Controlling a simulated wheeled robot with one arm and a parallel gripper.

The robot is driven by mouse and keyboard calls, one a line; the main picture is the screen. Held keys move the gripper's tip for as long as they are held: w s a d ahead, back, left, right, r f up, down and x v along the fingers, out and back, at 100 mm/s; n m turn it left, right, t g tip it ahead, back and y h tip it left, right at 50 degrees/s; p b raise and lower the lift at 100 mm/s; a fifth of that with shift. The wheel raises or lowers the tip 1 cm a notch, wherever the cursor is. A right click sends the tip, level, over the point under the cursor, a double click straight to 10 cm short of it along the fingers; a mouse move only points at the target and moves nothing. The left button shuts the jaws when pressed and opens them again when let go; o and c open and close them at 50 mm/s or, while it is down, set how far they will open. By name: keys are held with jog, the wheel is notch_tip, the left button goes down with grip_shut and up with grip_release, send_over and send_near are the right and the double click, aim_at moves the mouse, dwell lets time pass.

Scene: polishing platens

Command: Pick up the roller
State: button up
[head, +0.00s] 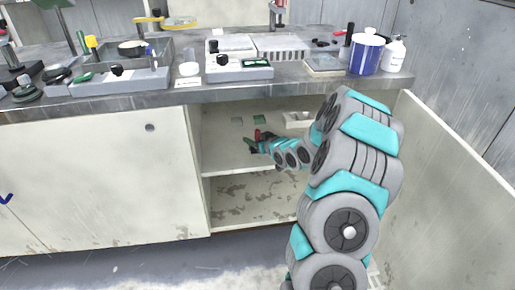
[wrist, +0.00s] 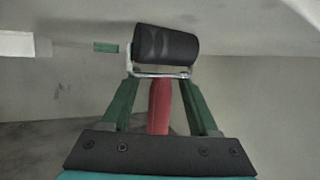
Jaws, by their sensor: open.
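The roller (wrist: 165,44) has a black cylinder, a wire frame and a red handle. In the wrist view its cylinder lies beyond my fingertips and its red handle runs back between my fingers. My gripper (wrist: 158,84) is open, with one green finger on each side of the handle and a gap visible on both sides. In the head view my gripper (head: 253,146) reaches into the open cabinet above the upper shelf, with the small red and black roller (head: 258,134) at it. Its handle's rear end is hidden behind my gripper's dark base.
The cabinet's upper shelf (head: 225,158) holds small green pieces (head: 259,119) and a white tray (head: 291,122). The worktop (head: 150,100) above is crowded, with a blue-and-white can (head: 366,55) near its edge. An open door (head: 440,180) stands at right. The lower compartment looks empty.

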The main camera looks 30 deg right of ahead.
jog(key=shift+w+f, duration=0.15)
jog(key=shift+w, duration=0.25)
grip_shut()
dwell(0.4)
